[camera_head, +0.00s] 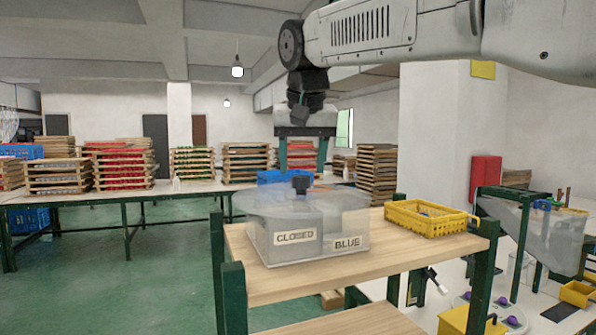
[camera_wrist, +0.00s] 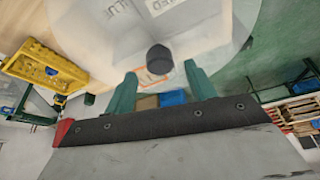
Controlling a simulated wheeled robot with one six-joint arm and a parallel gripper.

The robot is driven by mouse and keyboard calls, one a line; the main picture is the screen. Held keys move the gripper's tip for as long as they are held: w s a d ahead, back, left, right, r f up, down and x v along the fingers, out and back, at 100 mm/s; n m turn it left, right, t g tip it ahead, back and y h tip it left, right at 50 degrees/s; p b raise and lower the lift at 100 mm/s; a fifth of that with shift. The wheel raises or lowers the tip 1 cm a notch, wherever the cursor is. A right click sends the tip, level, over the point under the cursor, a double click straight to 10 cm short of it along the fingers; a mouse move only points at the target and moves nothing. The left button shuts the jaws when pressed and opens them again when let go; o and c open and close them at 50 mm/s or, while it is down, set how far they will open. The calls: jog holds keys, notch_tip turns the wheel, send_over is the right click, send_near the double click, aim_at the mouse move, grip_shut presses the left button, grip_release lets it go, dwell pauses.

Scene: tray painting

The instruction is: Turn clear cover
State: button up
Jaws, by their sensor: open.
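The clear cover (camera_head: 262,203) is a round, see-through disc with a dark knob (camera_head: 301,184) at its middle. It lies on a clear box (camera_head: 340,225) with labels reading CLOSED (camera_head: 295,236) and BLUE (camera_head: 346,243), on a wooden shelf top. My gripper (camera_head: 303,172) points down with its two green fingers apart, just above the cover around the knob's height in the head view. In the wrist view the cover (camera_wrist: 215,45) fills the top, and the knob (camera_wrist: 159,58) shows beyond and between the open fingers (camera_wrist: 160,85). Nothing is held.
A yellow basket (camera_head: 428,218) stands on the shelf top (camera_head: 290,285) right of the box. Green posts (camera_head: 482,275) rise at the shelf's corners. Stacked wooden trays (camera_head: 247,162) fill a long table behind. Green floor (camera_head: 130,285) is open at left.

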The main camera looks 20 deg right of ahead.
aim_at(301, 187)
jog(key=shift+x, duration=1.25)
grip_shut()
